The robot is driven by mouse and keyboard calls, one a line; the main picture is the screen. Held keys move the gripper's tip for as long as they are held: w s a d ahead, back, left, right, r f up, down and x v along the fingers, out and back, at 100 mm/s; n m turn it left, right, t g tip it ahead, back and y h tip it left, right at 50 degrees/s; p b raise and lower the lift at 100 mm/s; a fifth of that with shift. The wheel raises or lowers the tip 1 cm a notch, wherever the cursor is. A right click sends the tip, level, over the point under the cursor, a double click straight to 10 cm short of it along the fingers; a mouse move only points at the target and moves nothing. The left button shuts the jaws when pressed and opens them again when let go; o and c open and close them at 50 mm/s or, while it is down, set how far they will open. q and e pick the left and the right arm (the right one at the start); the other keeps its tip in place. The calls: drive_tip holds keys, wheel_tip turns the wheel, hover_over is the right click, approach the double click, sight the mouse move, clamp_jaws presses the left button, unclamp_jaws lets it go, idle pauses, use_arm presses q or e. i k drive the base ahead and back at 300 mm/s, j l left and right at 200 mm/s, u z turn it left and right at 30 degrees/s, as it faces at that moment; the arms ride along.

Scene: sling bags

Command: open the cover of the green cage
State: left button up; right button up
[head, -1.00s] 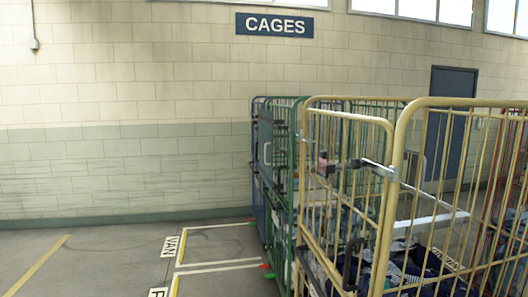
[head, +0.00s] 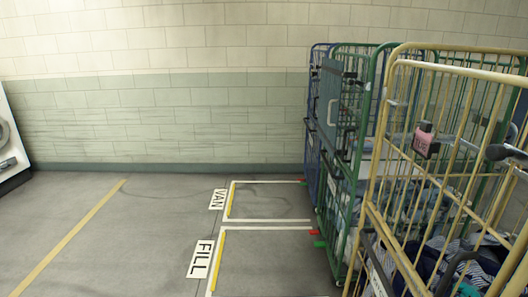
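The green cage (head: 374,72) stands at the right in the head view, between a blue cage and a yellow cage. A blue-grey panel (head: 325,95) with a pale upright handle (head: 332,112) is on its aisle-facing side, and it looks closed. I cannot tell for certain whether this panel is the cover. Dark latch-like fittings (head: 346,155) sit on the side below the panel. Pale contents show through the bars. The yellow cage hides part of its right side. Neither of my grippers is in view.
The yellow cage (head: 392,62) is nearest, with a pink tag (head: 423,140) and dark cloth items inside. The blue cage (head: 311,120) stands behind. Floor bays marked VAN (head: 217,199) and FILL (head: 201,259) are empty. Open floor lies left. A white unit (head: 12,150) is at the left edge.

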sight(332, 74)
drive_tip(key=i, duration=1.6)
